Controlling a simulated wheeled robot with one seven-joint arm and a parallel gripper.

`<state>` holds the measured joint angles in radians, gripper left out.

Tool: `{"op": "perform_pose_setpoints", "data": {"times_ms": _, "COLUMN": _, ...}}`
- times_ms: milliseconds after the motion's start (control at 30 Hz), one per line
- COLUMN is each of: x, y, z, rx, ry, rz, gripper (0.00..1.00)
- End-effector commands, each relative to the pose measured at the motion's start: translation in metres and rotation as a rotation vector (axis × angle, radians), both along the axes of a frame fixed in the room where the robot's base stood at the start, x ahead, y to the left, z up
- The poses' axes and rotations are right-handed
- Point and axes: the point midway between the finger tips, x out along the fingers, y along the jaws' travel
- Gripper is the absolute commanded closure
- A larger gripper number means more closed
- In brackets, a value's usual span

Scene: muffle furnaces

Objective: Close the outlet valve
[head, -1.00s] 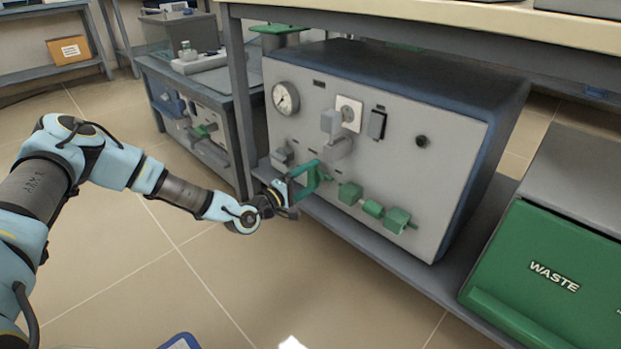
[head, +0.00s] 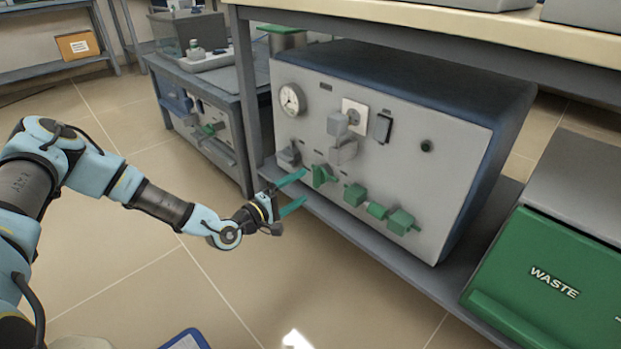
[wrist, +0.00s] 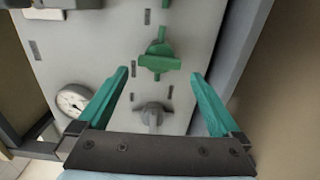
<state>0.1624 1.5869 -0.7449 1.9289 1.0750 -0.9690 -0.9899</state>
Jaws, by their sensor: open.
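The grey furnace front panel (head: 385,150) carries a row of fittings along its lower part. A green valve handle (head: 323,176) is the leftmost green fitting, its bar standing roughly upright. It also shows in the wrist view (wrist: 158,62), as a bar lying crosswise beyond the fingertips. I cannot read a label naming the outlet valve. My gripper (head: 304,188) is open and empty, with its teal fingers pointing at this handle. In the wrist view, my gripper (wrist: 160,74) has its fingers spread either side of a grey knob (wrist: 152,113), behind which the panel shows.
More green fittings (head: 355,194) sit right of the handle. The bench top (head: 430,22) overhangs the furnace. A green waste bin (head: 540,275) stands at right.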

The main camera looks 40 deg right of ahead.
Motion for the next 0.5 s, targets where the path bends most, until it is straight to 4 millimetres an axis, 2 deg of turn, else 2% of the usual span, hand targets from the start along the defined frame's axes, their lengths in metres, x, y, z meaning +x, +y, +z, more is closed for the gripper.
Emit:
{"op": "perform_pose_setpoints", "data": {"times_ms": 100, "x": 0.0, "y": 0.021, "z": 0.002, "rx": 0.001, "ry": 0.002, "rz": 0.002, "gripper": 0.0}}
{"op": "perform_pose_setpoints", "data": {"times_ms": 200, "x": 0.0, "y": 0.032, "z": 0.001, "rx": 0.001, "ry": 0.001, "rz": 0.001, "gripper": 0.0}}
{"op": "perform_pose_setpoints", "data": {"times_ms": 500, "x": -0.001, "y": 0.041, "z": 0.0, "rx": -0.001, "ry": 0.001, "rz": -0.001, "gripper": 0.0}}
